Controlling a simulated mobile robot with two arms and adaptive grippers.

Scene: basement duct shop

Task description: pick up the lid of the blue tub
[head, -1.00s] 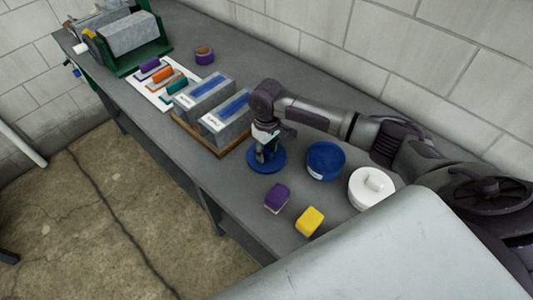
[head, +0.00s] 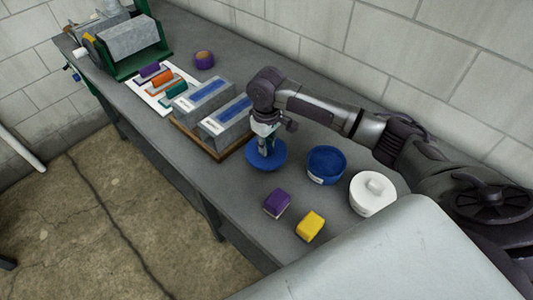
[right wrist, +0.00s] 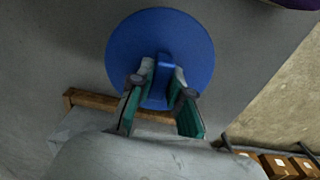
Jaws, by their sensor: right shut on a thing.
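The blue lid (head: 262,163) is a round disc with a raised bar handle, which shows in the right wrist view (right wrist: 162,66). My right gripper (head: 266,146) comes down on it from above. Its two green-padded fingers (right wrist: 163,96) are shut on the handle. The lid looks level and seems a little above the bench. The open blue tub (head: 326,163) stands to the right of the lid, uncovered, with a pale label on its side. My left gripper is not in view.
A white lidded pot (head: 372,196) stands right of the tub. A purple block (head: 277,203) and a yellow block (head: 310,226) lie in front. A wooden tray (head: 222,155) with grey boxes is close left of the lid. The block wall (head: 430,80) runs behind the bench.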

